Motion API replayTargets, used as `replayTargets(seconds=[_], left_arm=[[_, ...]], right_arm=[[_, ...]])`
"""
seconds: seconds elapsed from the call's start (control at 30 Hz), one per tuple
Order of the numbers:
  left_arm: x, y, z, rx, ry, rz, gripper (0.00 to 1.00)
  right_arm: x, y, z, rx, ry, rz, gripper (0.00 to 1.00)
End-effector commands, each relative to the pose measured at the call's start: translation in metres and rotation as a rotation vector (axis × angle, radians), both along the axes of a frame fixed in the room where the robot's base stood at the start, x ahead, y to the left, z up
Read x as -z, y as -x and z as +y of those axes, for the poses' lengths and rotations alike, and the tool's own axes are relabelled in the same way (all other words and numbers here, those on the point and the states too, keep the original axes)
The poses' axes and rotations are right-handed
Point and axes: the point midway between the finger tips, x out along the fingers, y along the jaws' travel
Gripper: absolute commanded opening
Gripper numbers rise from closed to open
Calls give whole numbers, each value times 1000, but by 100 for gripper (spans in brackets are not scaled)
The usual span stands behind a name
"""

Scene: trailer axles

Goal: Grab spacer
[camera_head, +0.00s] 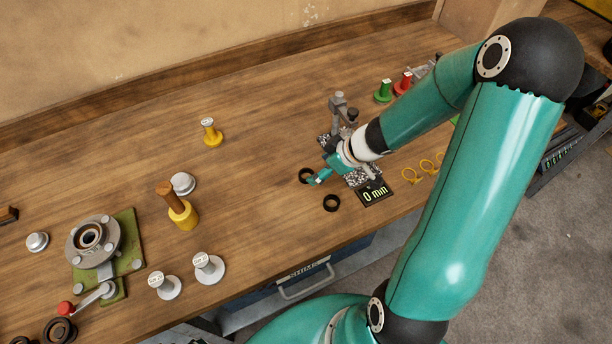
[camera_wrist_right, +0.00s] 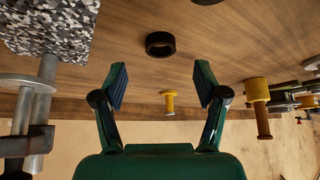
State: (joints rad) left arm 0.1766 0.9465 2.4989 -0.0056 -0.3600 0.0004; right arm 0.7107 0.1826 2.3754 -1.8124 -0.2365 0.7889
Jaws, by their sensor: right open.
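Two black rings, which look like the spacers, lie flat on the wooden bench. The farther ring (camera_head: 306,175) is partly covered by my right gripper (camera_head: 319,178) in the head view. The nearer ring (camera_head: 331,203) lies uncovered by the bench's front side. In the right wrist view my right gripper (camera_wrist_right: 161,86) is open and empty, its two fingers spread wide. One ring (camera_wrist_right: 160,44) shows just beyond the gap between the fingertips, apart from them. Another ring (camera_wrist_right: 208,1) is cut by the top edge. My left gripper is not in view.
A speckled block (camera_wrist_right: 45,25) with metal posts stands close to the gripper. A "0 min" display (camera_head: 375,194) and yellow rings (camera_head: 412,176) lie nearby. A yellow spool (camera_head: 211,133) and a wooden-handled yellow piece (camera_head: 183,212) stand left. Bench between them is clear.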

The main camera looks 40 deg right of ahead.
Motion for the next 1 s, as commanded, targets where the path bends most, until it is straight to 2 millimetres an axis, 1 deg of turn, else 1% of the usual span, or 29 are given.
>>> replayTargets(seconds=[0.13,0.23,0.5,0.6,0.87,0.97,1.0], left_arm=[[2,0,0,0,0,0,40],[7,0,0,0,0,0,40],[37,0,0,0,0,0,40],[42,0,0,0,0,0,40],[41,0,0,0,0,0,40],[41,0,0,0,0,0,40],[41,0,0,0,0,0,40]], right_arm=[[5,-3,1,0,0,0,72],[10,-5,2,0,0,0,72],[41,-24,8,-3,1,0,72],[48,-29,10,-1,0,0,72],[46,-30,10,0,0,0,72],[47,-30,10,0,0,0,57],[46,-30,10,0,0,0,51]])
